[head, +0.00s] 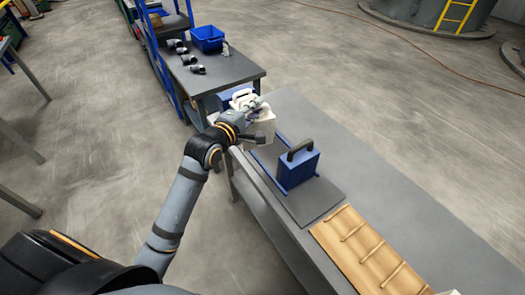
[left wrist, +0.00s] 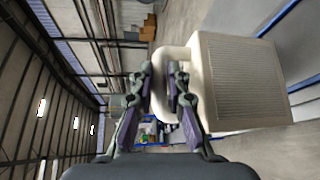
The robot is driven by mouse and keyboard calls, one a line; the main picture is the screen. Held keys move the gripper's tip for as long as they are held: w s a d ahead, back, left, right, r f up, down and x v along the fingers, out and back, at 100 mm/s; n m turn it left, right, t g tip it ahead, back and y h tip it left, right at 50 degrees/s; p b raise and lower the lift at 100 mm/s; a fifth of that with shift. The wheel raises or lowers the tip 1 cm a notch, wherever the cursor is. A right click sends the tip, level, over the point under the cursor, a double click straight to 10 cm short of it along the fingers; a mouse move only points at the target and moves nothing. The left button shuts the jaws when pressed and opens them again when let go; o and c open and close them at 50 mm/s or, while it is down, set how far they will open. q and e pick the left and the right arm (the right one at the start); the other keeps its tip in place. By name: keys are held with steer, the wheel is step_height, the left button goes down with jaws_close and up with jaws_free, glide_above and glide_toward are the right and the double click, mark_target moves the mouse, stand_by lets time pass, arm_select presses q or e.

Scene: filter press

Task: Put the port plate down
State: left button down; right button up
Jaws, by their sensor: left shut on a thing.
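The port plate is taken to be the cream block (head: 262,132) with a loop handle and a ribbed face; it also shows in the left wrist view (left wrist: 243,85). My left gripper (head: 250,106) is shut on its handle. In the left wrist view its fingers (left wrist: 165,80) sit on both sides of the handle bar. The plate is at the far left end of the grey bench (head: 395,190); I cannot tell whether it touches anything below. My right gripper is not in view.
A blue plate (head: 297,167) with a dark handle stands on a dark mat with blue rails (head: 262,166). A slatted wooden rack (head: 358,245) lies nearer. Another blue piece (head: 233,95) is behind the held plate.

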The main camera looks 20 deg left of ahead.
arm_select(q)
steer(key=s+a+y+b, duration=0.1)
steer(key=s+r+n+b, duration=0.1)
steer(key=s+a+y+b, duration=0.1)
steer(key=shift+s+a+r+n+y, duration=0.2)
steer(key=shift+a+r+n+y, duration=0.1)
steer(key=shift+r+n, duration=0.1)
steer(key=shift+s+a+r+y, duration=0.25)
steer(key=shift+s+r+y, duration=0.05)
steer(key=shift+w+f, duration=0.1)
steer(key=shift+w, duration=0.25)
steer(key=w+d+f, duration=0.2)
steer(key=w+f, duration=0.4)
steer(key=w+d+f+p, duration=0.1)
steer(key=w+d+f, duration=0.1)
steer(key=w+f, duration=0.4)
steer(key=shift+w+d+f, duration=0.25)
steer(key=shift+w+f, duration=0.1)
steer(key=shift+f, duration=0.05)
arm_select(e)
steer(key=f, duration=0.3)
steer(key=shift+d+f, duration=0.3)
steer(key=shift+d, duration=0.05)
arm_select(q)
steer(key=shift+f, duration=0.1)
steer(key=c, duration=1.3)
jaws_free()
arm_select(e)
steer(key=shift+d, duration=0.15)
